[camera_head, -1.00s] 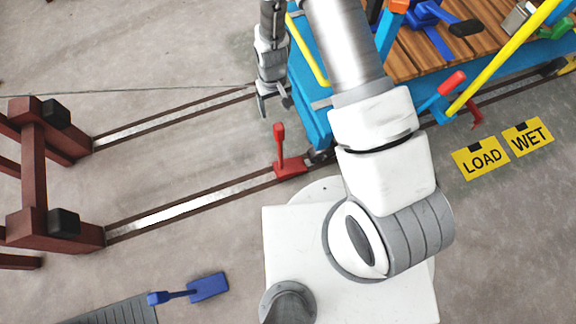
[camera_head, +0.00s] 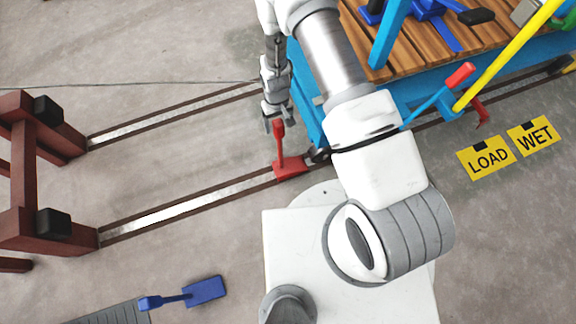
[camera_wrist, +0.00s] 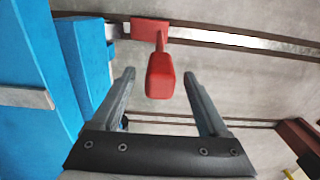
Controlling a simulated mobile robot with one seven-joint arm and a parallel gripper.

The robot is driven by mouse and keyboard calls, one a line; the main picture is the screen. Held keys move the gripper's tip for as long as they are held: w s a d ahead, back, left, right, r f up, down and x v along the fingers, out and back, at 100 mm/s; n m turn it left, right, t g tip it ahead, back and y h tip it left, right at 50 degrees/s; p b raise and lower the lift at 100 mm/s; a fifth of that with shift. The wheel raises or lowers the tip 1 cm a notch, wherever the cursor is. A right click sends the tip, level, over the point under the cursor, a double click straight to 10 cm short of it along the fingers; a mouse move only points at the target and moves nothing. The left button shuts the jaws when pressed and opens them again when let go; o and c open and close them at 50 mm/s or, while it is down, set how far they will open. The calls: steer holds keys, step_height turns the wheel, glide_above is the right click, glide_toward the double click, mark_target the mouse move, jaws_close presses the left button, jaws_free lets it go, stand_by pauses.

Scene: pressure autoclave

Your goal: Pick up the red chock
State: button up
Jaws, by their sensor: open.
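The red chock (camera_head: 290,167) sits on the nearer floor rail, close to the blue cart's wheel, with its handle standing upright. In the wrist view the red chock's handle (camera_wrist: 160,76) points up toward the camera and lies between the two fingers, a little ahead of their tips. My gripper (camera_head: 273,123) is open and empty, just above the top of the handle in the head view. In the wrist view my gripper (camera_wrist: 160,84) shows both fingers spread, one on each side of the handle.
The blue cart (camera_head: 309,100) with a wooden deck stands close beside my gripper. A dark red frame (camera_head: 25,165) with black bumpers stands at the left. A blue chock-like paddle (camera_head: 205,290) lies on the floor near a grey grate (camera_head: 110,313). Floor between the rails is clear.

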jaws_close()
stand_by(0.4)
stand_by(1.0)
